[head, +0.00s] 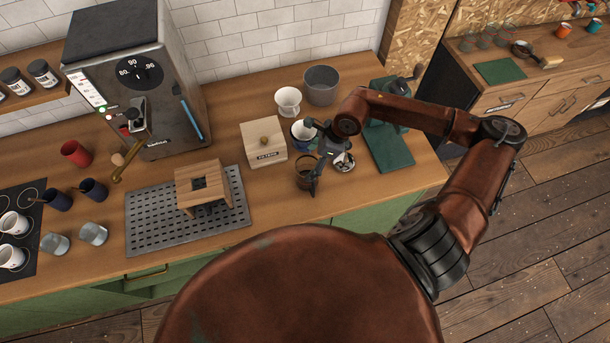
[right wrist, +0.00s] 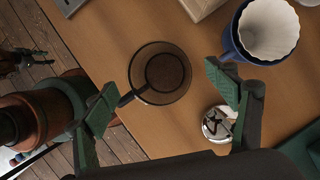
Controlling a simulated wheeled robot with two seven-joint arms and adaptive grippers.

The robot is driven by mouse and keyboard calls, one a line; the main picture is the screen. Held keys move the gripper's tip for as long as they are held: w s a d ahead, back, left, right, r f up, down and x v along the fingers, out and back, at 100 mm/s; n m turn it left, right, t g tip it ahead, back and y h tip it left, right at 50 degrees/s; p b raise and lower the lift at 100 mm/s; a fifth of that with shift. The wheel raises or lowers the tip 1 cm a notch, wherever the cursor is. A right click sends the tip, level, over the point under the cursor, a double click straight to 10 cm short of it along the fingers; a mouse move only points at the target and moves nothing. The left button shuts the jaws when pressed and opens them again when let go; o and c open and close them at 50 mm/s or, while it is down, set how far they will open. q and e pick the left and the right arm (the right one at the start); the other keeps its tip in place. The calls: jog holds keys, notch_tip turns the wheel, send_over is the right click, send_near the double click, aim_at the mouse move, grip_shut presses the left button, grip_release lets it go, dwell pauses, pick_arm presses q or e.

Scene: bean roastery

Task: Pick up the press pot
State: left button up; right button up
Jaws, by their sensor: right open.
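The press pot (head: 305,172) looks like a dark, see-through glass cylinder on the wooden counter, near its front edge. In the right wrist view the press pot (right wrist: 160,72) is seen from above, with a dark handle at its lower left. My right gripper (head: 313,156) is at the pot in the head view, partly covering it. In the right wrist view the green-padded fingers of my right gripper (right wrist: 160,86) are spread wide, one on each side of the pot, with gaps. I cannot make out my left gripper.
A blue cup with a white filter (right wrist: 267,30) and a small round metal item (right wrist: 218,124) stand close to the right finger. A wooden filter box (head: 264,143) is left of the pot. A green mat (head: 390,148) lies to the right.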

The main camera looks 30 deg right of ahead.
jog(key=p, duration=0.1)
send_over(302, 171)
jog(key=s+a, duration=0.1)
jog(key=s, duration=0.2)
jog(key=f, duration=0.7)
jog(key=shift+w+a+f, duration=0.15)
jog(key=shift+a, duration=0.05)
pick_arm(q)
jog(key=shift+r, duration=0.55)
pick_arm(e)
jog(key=shift+c, duration=0.5)
pick_arm(q)
jog(key=shift+s, duration=0.2)
pick_arm(e)
jog(key=c, duration=1.6)
jog(key=shift+o, duration=0.2)
